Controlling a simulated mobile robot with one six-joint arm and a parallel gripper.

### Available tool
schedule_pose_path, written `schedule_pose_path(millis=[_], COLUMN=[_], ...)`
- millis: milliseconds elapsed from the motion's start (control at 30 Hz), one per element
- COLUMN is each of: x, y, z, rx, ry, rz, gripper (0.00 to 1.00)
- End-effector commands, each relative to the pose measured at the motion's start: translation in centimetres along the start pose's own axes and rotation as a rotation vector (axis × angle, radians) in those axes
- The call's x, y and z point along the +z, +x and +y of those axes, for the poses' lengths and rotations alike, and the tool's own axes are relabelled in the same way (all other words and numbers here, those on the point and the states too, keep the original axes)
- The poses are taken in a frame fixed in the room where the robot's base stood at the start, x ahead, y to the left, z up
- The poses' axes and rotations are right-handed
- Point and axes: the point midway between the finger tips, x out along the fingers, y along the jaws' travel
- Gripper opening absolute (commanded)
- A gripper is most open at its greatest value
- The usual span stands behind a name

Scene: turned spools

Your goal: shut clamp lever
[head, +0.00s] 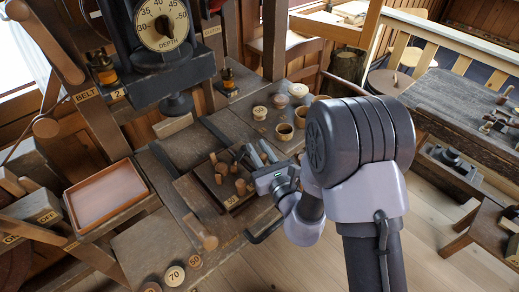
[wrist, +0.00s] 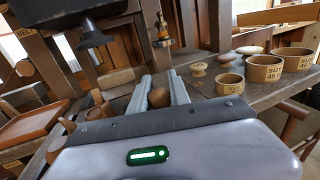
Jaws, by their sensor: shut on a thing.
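My gripper (head: 258,153) is over the workbench, at the far right side of a dark block with several wooden pegs (head: 222,180). In the wrist view its two grey fingers (wrist: 160,92) stand on either side of a round brown wooden knob (wrist: 159,98), shut on it. Whether this knob is the end of the clamp lever I cannot tell, as my gripper hides what lies below it. A turned wooden handle (head: 203,236) lies at the bench's front edge, apart from my gripper. No label marks the clamp lever.
A press with a DEPTH dial (head: 162,25) stands at the back left. Several wooden cups, among them a near one (wrist: 230,84), stand right of my gripper. A shallow tray (head: 72,206) is at the left. Several labelled discs (head: 173,276) lie at the front.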

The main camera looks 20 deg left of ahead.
Motion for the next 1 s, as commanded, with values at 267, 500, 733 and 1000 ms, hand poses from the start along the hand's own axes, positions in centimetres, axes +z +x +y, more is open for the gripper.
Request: schedule_pose_path(millis=[267, 500, 733, 1000], x=[0.0, 0.0, -0.1, 0.1], y=[0.0, 0.0, -2.5, -9.5], z=[0.1, 0.0, 0.0, 0.0], rx=[0.002, 0.001, 0.001, 0.001], ry=[0.000, 0.000, 0.000, 0.003], rz=[0.000, 0.000, 0.003, 0.003], gripper=[0.45, 0.45, 0.45, 0.45])
